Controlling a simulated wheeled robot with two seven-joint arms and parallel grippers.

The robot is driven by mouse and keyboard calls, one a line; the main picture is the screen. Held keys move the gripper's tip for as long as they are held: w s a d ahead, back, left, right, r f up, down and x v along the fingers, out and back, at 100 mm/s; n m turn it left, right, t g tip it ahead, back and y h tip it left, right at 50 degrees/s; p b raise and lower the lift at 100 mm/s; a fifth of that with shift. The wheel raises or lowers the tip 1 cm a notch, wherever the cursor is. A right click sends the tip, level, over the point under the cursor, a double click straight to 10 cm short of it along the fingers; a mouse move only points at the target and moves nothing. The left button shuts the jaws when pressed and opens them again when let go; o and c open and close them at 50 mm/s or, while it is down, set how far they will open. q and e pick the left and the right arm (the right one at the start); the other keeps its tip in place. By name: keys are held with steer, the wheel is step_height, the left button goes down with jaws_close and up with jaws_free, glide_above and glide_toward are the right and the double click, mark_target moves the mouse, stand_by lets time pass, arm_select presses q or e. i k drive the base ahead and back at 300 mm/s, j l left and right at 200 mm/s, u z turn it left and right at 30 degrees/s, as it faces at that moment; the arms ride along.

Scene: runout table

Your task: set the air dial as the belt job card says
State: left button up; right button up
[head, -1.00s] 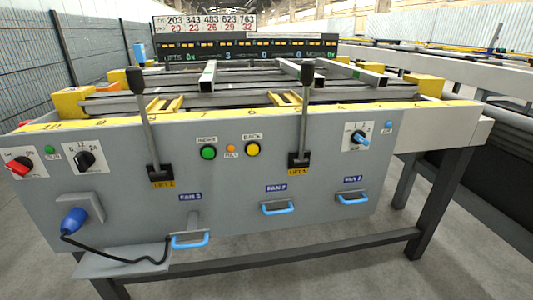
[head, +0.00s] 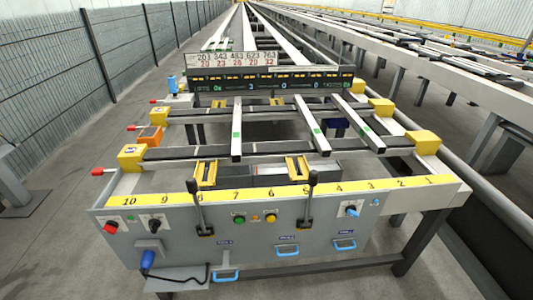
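The front panel (head: 260,240) carries several controls. A dial with a blue knob (head: 352,211) on a white plate sits at its right side. A black-knobbed dial (head: 154,225) and a red-knobbed switch (head: 110,228) sit at its left side. I cannot tell which one is the air dial, and the settings are too small to read. A white number board (head: 237,60) with black and red figures stands above a dark display (head: 270,80); I cannot tell whether it is the belt job card. Neither gripper is in view.
Two upright black-knobbed levers (head: 195,192) and (head: 312,180) flank a green button (head: 239,219) and a yellow button (head: 270,218). Blue handles (head: 286,253) stick out below. A blue plug (head: 147,260) hangs at left. Bars (head: 312,125) lie across the table. Floor at left (head: 60,250) is clear.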

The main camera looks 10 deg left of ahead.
mark_target(351, 210)
steer(key=i+j, duration=0.3)
steer(key=j, duration=0.25)
steer(key=i+j, duration=0.15)
steer(key=j+u, duration=0.1)
steer(key=u, duration=4.25)
steer(key=k+j+z, duration=0.1)
steer(key=k+z, duration=0.45)
steer(key=k+j, duration=0.05)
